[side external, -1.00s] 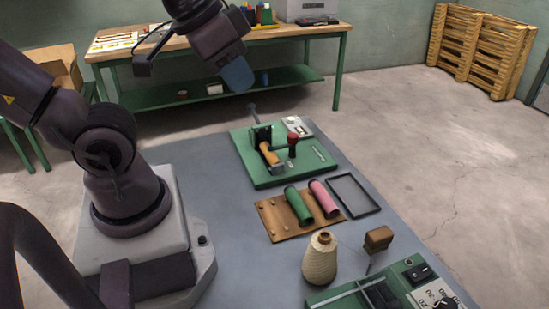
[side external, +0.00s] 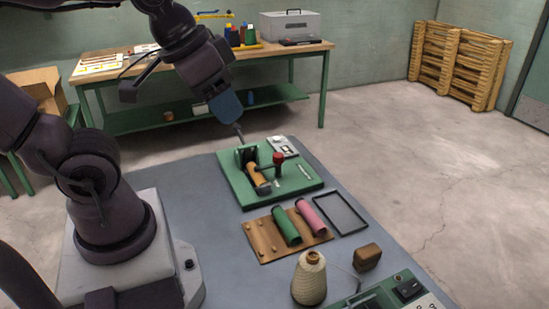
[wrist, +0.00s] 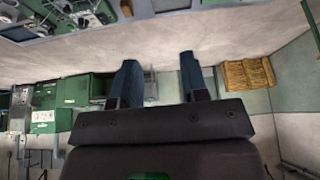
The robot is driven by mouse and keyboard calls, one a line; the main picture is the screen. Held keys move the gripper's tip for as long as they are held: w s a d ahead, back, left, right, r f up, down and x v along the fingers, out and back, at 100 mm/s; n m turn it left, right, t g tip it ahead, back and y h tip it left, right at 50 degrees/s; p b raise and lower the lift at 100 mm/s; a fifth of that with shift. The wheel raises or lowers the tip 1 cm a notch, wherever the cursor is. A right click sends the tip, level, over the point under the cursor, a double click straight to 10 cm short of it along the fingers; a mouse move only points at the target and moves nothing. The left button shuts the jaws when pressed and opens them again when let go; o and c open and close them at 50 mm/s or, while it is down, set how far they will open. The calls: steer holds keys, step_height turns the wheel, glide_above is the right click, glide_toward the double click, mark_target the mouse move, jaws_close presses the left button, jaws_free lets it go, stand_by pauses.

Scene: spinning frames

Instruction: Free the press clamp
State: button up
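The press clamp (side external: 259,171) stands on a green base plate (side external: 299,186) on the grey table in the side external view. It has a dark upright bracket, a grey lever slanting up to the left, and a red knob. A tan-orange cylinder (side external: 257,176) lies under the clamp. My gripper (side external: 226,107), with blue fingers, hangs just above the lever's upper end; whether they touch is unclear. In the wrist view my gripper (wrist: 158,78) has its fingers apart, with nothing visible held between them. I cannot make out the clamp there.
A wooden board (side external: 265,241) holds a green roll (side external: 286,226) and a pink roll (side external: 311,216). Beside them are an empty dark frame (side external: 341,229), a cream thread cone (side external: 309,280) and a brown block (side external: 367,257). A workbench (side external: 290,50) stands behind.

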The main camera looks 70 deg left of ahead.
steer(key=shift+o, duration=1.3)
steer(key=w+a+f+n+g, duration=0.3)
steer(key=w+a+f+g, duration=0.1)
steer(key=w+a, duration=0.4)
steer(key=shift+w+a+f, duration=0.25)
steer(key=shift+w+f, duration=0.2)
steer(key=shift+f, duration=0.3)
steer(key=n+g, duration=0.1)
steer(key=n, duration=0.2)
glide_toward(278, 154)
step_height(278, 154, down, 10)
steer(key=shift+w+r, duration=0.15)
jaws_close()
